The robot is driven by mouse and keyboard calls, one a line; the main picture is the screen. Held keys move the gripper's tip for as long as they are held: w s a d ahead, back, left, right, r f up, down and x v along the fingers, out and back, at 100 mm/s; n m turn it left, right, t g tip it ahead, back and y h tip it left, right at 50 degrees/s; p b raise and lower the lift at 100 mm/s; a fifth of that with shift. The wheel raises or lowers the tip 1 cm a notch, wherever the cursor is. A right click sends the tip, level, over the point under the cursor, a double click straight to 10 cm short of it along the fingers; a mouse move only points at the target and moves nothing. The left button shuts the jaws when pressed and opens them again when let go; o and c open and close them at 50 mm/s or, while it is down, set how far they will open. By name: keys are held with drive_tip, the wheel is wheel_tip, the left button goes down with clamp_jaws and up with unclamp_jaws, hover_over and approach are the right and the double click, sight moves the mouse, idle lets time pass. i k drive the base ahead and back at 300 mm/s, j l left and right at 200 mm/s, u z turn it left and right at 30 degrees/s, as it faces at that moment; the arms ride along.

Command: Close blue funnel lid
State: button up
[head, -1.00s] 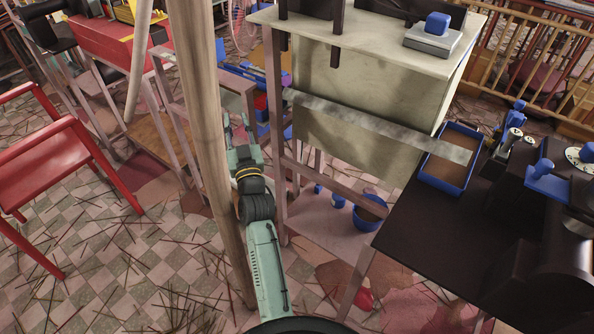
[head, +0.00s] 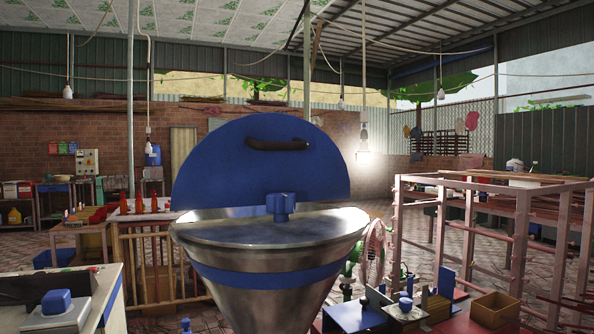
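The blue funnel lid (head: 225,172) stands upright and open at the far side of a metal funnel (head: 262,299) in the middle of the head view. It is a large round disc with a dark curved handle (head: 278,144) near its top. My gripper is not in this view.
A pale table (head: 105,285) with a blue-knobbed block (head: 58,303) stands at the lower left. A pink frame rack (head: 470,215) stands at the right. A green fan (head: 373,250) is behind the funnel, to its right. A wooden railing (head: 150,262) is behind to the left.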

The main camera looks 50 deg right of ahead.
sight(249, 158)
drive_tip(key=i+j+z, duration=0.15)
drive_tip(key=z, duration=1.15)
drive_tip(key=k+j+z, duration=0.1)
drive_tip(key=k, duration=0.55)
